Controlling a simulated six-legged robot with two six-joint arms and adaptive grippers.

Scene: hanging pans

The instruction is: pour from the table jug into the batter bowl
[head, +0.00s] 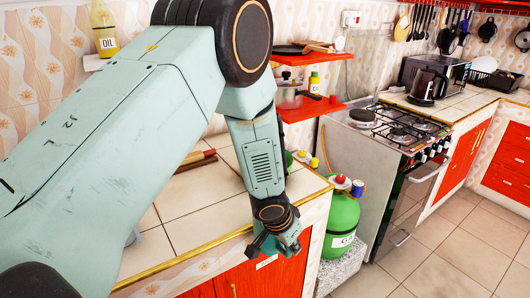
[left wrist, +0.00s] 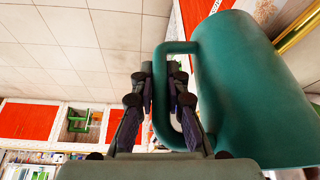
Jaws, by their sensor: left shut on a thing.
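A teal jug (left wrist: 245,90) fills the right of the left wrist view, its looped handle turned toward my fingers. My left gripper (left wrist: 160,75) is shut on this handle. In the head view my left gripper (head: 275,243) is at the front edge of the tiled counter, in front of a red cabinet door. The jug is not clearly visible in the head view; my arm covers much of the counter. I see no batter bowl in either view. My right gripper is not in view.
The tiled counter (head: 205,205) holds a wooden-handled item (head: 196,160), partly behind my arm. A green gas bottle (head: 341,222) stands right of the counter, near the stove (head: 400,130). A red shelf (head: 310,108) is on the wall. The floor at right is clear.

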